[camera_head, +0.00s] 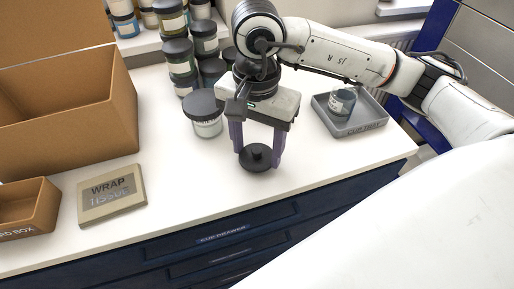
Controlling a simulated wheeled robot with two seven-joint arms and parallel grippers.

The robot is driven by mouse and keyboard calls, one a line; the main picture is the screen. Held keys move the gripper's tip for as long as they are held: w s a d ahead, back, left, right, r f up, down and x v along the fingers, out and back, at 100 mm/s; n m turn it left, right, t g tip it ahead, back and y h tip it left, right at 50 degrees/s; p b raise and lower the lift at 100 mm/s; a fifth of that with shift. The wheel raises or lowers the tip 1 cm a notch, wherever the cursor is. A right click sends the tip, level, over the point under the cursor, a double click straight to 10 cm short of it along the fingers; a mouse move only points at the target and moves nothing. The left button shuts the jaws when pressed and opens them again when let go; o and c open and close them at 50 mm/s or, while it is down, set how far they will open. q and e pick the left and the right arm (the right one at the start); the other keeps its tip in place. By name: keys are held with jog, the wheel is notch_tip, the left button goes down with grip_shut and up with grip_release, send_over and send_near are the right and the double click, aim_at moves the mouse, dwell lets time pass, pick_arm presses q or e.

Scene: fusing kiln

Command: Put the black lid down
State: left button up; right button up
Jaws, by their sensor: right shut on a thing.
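The black lid (255,158) is round with a small knob on top. It is between the fingers of my right gripper (258,155), which is shut on it at or just above the white counter top. I cannot tell whether the lid touches the counter. My right arm comes in from the right. My left gripper is not in view.
A jar with a dark lid (205,112) stands just left of my right gripper, with several stacked jars (180,62) behind. A grey tray (350,128) holding a glass cup (341,103) is at the right. A tissue wrap pack (111,194) and cardboard boxes (62,112) are left. The counter's front middle is clear.

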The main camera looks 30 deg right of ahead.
aim_at(257, 150)
jog(key=shift+f, duration=0.4)
jog(key=shift+f+b, duration=0.25)
jog(key=shift+b, duration=0.05)
jog(key=o, duration=1)
jog(key=shift+r, duration=0.15)
jog(key=shift+r+p, duration=0.3)
jog(key=shift+p, duration=0.15)
notch_tip(257, 150, up, 12)
jog(key=p, duration=0.1)
jog(key=shift+f, duration=0.15)
